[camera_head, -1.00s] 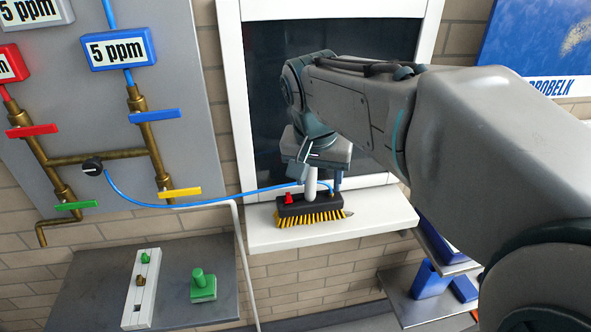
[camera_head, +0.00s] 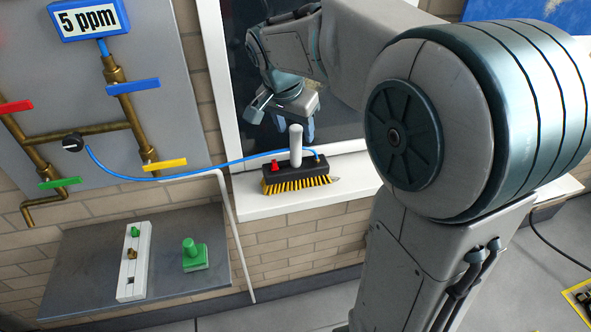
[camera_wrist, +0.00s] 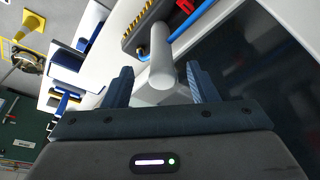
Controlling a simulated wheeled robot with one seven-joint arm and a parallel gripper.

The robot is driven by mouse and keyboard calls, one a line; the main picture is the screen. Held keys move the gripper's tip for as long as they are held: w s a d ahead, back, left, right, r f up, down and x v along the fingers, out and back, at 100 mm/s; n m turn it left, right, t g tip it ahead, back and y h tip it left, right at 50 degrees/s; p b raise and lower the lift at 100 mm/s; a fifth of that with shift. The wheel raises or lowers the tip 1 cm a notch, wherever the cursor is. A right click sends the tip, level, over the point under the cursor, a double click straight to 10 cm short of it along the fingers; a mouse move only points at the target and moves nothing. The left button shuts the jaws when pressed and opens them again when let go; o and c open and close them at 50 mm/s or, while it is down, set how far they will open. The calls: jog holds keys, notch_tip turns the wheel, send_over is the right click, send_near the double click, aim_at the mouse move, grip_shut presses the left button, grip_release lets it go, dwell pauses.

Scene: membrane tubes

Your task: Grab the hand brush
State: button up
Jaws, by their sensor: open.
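The hand brush (camera_head: 298,183) stands on the white window sill, with a black body, yellow bristles, a red part on top and an upright light-grey handle (camera_head: 296,145). A blue hose joins its top. The brush's black body (camera_wrist: 150,28) shows at the top of the wrist view.
The white sill (camera_head: 262,208) has free room right of the brush; the window (camera_head: 345,125) is close behind. The blue hose (camera_head: 215,166) runs left to a brass pipe panel. A grey shelf (camera_head: 90,255) holds a green-knobbed block (camera_head: 193,254) and a white rack (camera_head: 135,262).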

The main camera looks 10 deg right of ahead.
aim_at(297, 139)
jog(key=x, duration=0.5)
jog(key=shift+w+p, duration=0.2)
jog(key=shift+p, duration=0.1)
grip_shut()
jog(key=shift+r, duration=0.1)
dwell(0.9)
